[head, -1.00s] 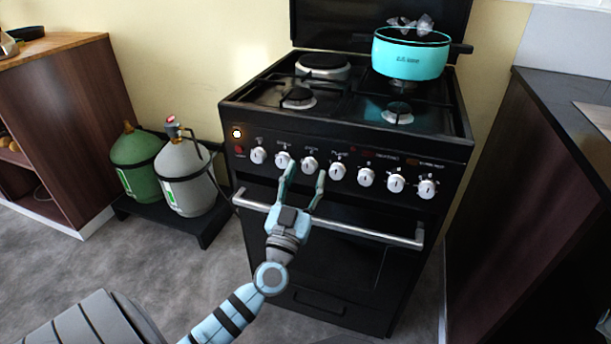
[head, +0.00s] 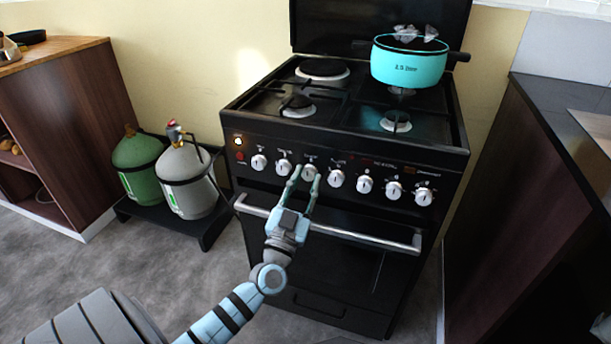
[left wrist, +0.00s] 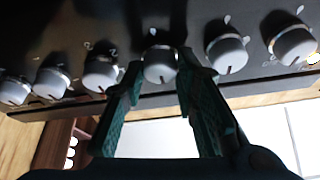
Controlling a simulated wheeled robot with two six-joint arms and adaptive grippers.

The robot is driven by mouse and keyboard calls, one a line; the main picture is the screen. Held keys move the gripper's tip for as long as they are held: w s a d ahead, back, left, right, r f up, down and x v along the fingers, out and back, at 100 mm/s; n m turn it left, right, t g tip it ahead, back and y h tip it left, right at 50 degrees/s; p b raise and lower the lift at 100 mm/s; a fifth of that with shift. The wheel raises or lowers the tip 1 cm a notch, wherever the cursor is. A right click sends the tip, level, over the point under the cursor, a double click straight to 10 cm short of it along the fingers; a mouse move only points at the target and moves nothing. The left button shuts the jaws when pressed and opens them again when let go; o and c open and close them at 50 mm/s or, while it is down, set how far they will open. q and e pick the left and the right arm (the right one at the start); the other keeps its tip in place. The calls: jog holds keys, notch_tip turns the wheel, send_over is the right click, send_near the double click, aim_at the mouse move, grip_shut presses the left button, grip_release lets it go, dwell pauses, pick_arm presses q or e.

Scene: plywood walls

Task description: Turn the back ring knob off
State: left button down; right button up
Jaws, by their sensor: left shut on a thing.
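The black stove has a row of several silver knobs on its front panel (head: 400,170). My left gripper (head: 301,175) is in front of the third knob from the left (head: 309,172). Its two green fingers are closed on that knob, one on each side. In the left wrist view the held knob (left wrist: 160,66) sits between the fingertips, with a dark mark on its face. The neighbouring knobs (left wrist: 226,54) are clear of the fingers. The back ring at the left (head: 322,69) is bare. My right gripper is out of view.
A turquoise pot (head: 408,65) stands on the back right ring. A small lamp (head: 238,141) glows at the panel's left end. The oven handle (head: 330,232) runs below the knobs. Gas bottles (head: 187,175) stand left of the stove, and a dark counter (head: 540,170) is at the right.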

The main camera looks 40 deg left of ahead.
pick_arm(q)
jog(key=shift+r, duration=0.1)
jog(key=shift+m, duration=0.3)
jog(key=c, duration=1.3)
grip_release()
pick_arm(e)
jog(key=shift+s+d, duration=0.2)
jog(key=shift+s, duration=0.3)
pick_arm(q)
jog(key=v, duration=1.2)
